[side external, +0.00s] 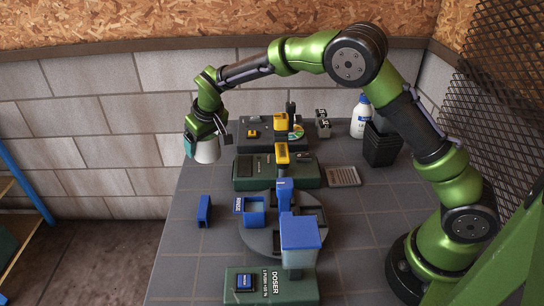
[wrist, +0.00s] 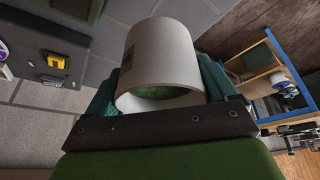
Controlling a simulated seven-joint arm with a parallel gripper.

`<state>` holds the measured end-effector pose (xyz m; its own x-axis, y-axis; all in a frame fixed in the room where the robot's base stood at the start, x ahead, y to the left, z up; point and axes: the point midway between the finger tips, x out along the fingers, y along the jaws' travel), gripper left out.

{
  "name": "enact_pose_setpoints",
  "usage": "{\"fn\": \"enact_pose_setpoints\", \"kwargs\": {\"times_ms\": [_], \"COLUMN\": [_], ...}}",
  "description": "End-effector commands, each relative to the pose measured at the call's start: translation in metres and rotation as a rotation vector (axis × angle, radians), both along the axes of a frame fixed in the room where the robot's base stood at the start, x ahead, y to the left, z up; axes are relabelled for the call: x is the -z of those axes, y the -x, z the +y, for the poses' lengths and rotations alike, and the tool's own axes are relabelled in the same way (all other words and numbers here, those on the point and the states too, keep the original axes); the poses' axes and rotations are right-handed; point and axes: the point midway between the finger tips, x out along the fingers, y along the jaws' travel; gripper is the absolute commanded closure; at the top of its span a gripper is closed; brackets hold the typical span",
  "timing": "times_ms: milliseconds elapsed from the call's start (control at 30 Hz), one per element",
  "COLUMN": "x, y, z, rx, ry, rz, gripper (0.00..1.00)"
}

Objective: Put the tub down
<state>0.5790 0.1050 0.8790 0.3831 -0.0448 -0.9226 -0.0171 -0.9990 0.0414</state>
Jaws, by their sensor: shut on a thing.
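The white tub (side external: 207,150) is held in the air by my gripper (side external: 193,146) at the far left of the table, in the side external view. It appears tilted, and it is too close to the table's edge in this view to tell whether it is over the top. In the wrist view the tub (wrist: 160,50) sits between the two teal fingers, and its open end faces the camera with green material inside. My gripper is shut on it. A dark mark shows on the tub's side.
The grey tabletop (side external: 190,240) has free room along its left side, beside a small blue block (side external: 204,211). A round turntable (side external: 262,238) with blue bins, a green doser box (side external: 270,287) and a green device (side external: 247,172) occupy the middle.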

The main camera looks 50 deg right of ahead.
Motion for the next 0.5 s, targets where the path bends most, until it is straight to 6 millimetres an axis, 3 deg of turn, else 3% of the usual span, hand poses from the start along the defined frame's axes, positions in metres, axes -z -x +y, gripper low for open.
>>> {"fn": "enact_pose_setpoints", "kwargs": {"times_ms": [67,233,367,500], "x": [-0.013,-0.025,-0.024,-0.025], "y": [-0.001,0.016,0.047,0.096], "z": [-0.001,0.031,0.078,0.135], "rx": [0.001,-0.057,-0.220,-0.495], "ry": [0.000,-0.002,-0.003,-0.002], "rz": [-0.004,0.000,0.000,-0.001], "gripper": [0.52,0.52,0.52,0.52]}}
